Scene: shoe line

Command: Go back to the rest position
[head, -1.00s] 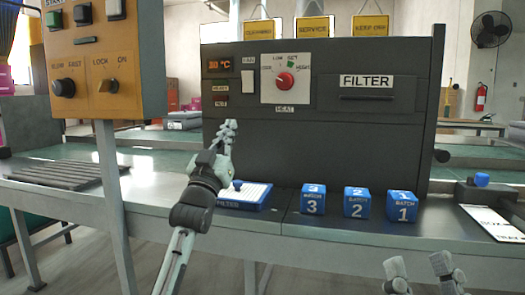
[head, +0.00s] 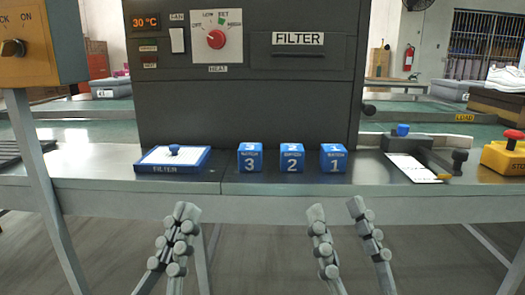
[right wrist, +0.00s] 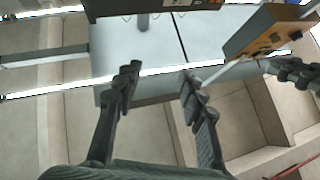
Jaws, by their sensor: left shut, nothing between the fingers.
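My left gripper (head: 186,212) is in front of the grey table (head: 90,168), near its front edge. Its fingers are together with nothing between them. My right gripper (head: 336,209) is further right, also in front of the table edge, its two fingers apart and empty. In the right wrist view the right gripper (right wrist: 158,80) is open with only floor and table edge behind it. My left gripper (right wrist: 292,72) also shows there at the right edge.
A blue-framed filter (head: 172,159) lies on the table. Blue batch cubes 3 (head: 250,158), 2 (head: 291,159) and 1 (head: 333,159) stand beside it. A dark heater machine (head: 245,100) stands behind. An orange control box (head: 40,45) is at left, a yellow stop box (head: 503,158) at right.

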